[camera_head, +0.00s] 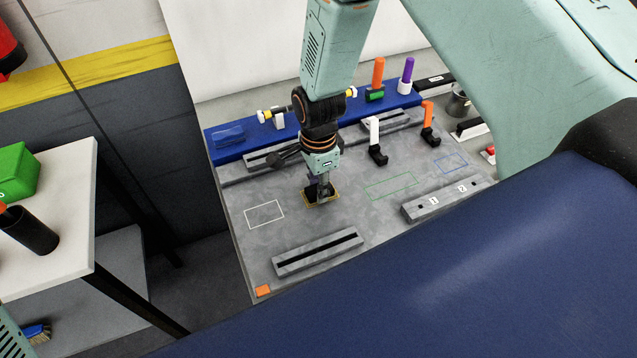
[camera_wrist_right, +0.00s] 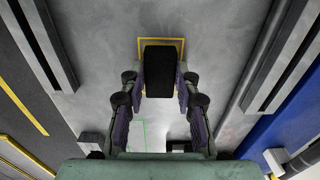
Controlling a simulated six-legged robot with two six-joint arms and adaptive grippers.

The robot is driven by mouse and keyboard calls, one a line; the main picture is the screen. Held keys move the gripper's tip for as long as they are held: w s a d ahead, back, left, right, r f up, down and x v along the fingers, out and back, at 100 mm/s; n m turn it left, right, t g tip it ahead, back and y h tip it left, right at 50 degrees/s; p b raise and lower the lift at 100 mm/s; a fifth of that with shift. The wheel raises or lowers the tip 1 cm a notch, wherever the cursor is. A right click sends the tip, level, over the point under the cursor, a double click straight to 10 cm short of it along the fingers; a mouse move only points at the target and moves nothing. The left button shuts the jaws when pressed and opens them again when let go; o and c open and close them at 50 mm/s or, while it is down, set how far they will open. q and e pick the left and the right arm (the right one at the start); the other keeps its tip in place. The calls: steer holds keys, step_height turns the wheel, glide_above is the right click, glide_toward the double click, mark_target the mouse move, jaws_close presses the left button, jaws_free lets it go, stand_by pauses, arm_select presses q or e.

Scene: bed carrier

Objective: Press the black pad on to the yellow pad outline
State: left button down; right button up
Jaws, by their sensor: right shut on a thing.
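My right gripper (camera_head: 321,192) points down over the yellow pad outline (camera_head: 308,205) on the grey board. In the right wrist view the right gripper (camera_wrist_right: 160,95) is shut on the black pad (camera_wrist_right: 160,65), one finger on each side of it. The yellow outline shows there too, its line (camera_wrist_right: 162,40) running past the pad's far end and both sides. The pad lies over the outline's area; I cannot tell whether it touches the board. In the head view the fingers mostly hide the pad. My left gripper is not in view.
The grey board (camera_head: 240,238) also has white (camera_head: 265,214), green (camera_head: 390,186) and blue (camera_head: 451,163) outlines. A slotted bar (camera_head: 317,252) lies in front and a numbered block (camera_head: 447,199) to the right. White and orange-handled hooks stand behind, before a blue strip (camera_head: 224,153).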

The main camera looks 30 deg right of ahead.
steer(key=shift+s+f, duration=0.1)
steer(key=shift+s, duration=0.05)
steer(key=o, duration=0.8)
step_height(320, 180, up, 12)
stand_by(0.4)
